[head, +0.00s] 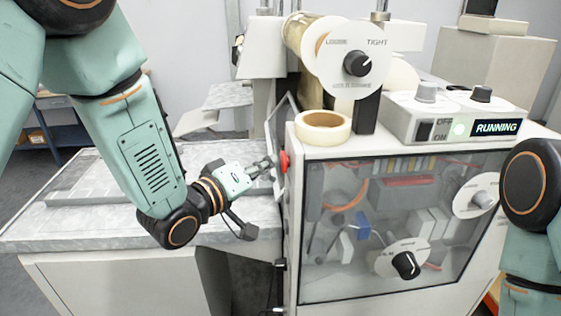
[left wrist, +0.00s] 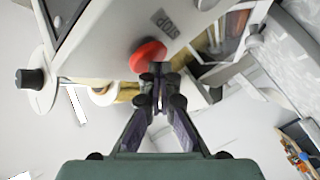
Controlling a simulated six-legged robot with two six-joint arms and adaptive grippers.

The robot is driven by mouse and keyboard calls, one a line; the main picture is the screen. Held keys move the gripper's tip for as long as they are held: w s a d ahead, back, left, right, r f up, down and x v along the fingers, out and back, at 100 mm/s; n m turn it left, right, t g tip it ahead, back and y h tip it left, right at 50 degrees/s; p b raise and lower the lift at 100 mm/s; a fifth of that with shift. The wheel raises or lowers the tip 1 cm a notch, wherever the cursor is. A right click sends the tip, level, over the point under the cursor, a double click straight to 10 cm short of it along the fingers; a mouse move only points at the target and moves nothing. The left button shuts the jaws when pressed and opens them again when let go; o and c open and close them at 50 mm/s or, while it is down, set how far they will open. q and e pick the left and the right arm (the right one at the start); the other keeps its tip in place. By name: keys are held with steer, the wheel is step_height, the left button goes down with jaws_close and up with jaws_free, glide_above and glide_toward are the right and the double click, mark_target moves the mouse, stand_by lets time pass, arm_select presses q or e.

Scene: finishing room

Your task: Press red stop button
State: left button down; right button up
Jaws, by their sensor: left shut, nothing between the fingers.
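The red stop button (head: 284,161) sits on the left side wall of the machine cabinet (head: 292,220) in the head view. In the left wrist view the red button (left wrist: 148,56) shows beside the printed word STOP. My left gripper (head: 268,162) is shut and empty, with its fingertips pointing at the button. In the left wrist view my left gripper (left wrist: 160,72) has its tips right by the button's lower edge; I cannot tell whether they touch. The display (head: 496,128) on the control box reads RUNNING. My right gripper is not in view.
A tape roll (head: 323,128) lies on the cabinet top, below a dial marked TIGHT (head: 357,64). A clear front panel (head: 385,225) covers the cabinet's inside. A grey table (head: 90,217) extends left of the machine, under my left arm.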

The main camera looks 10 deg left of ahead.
arm_select(q)
steer(key=shift+d, duration=0.15)
stand_by(0.3)
steer(key=shift+s+a, duration=0.2)
steer(key=shift+a, duration=0.7)
steer(key=a+p, duration=0.1)
steer(key=a, duration=0.1)
steer(key=s+a+p, duration=0.1)
steer(key=a, duration=0.1)
steer(key=shift+s+a, duration=0.2)
steer(key=shift+a, duration=0.1)
